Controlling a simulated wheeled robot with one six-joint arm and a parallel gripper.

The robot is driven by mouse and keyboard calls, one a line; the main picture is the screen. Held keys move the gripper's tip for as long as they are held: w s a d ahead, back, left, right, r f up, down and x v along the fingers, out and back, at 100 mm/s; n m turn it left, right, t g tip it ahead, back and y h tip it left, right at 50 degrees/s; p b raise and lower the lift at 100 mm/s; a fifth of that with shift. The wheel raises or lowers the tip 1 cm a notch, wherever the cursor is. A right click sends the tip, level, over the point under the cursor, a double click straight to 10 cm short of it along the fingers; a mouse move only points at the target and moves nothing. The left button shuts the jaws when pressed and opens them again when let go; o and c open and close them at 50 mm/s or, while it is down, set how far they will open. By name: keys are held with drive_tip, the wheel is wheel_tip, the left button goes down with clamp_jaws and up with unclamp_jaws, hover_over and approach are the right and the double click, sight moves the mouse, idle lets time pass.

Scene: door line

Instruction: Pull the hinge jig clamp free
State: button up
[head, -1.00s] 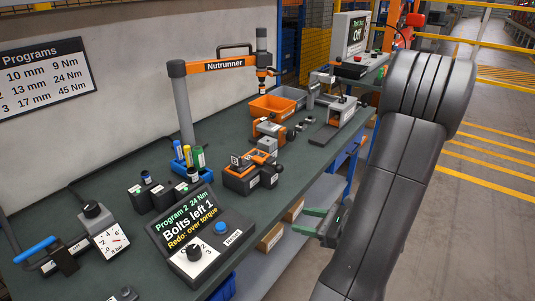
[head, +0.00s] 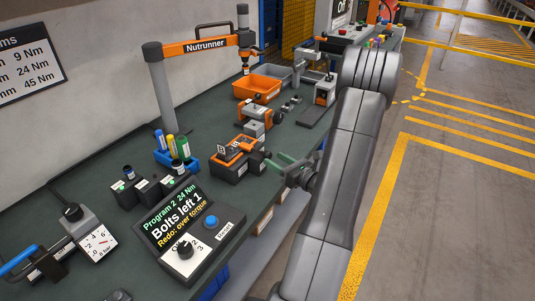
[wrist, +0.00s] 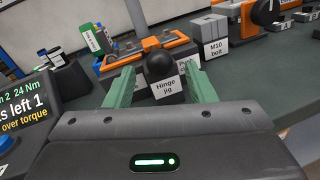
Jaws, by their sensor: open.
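The hinge jig (head: 234,151) is a dark block with an orange frame on the bench; its clamp's details are too small to make out in the head view. In the wrist view the jig's orange frame (wrist: 150,50) lies straight ahead, with a black ball knob (wrist: 160,66) in front of it and a white "Hinge jig" label below the knob. My gripper (head: 277,163) is open, its green fingers pointing at the jig from the bench's front edge. In the wrist view the fingers (wrist: 159,82) stand either side of the knob and label, with gaps visible. I cannot tell whether the knob is fully between them.
The grey "M10 bolt" block (wrist: 215,30) stands right of the jig. The screwdriver console (head: 190,226) is nearer on the bench, beside dark sockets and a blue marker holder (head: 176,158). The nutrunner arm (head: 205,45) and orange bin (head: 258,88) are farther back. The aisle floor is clear.

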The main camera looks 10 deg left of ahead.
sight(271, 157)
drive_tip(key=shift+x, duration=2.3)
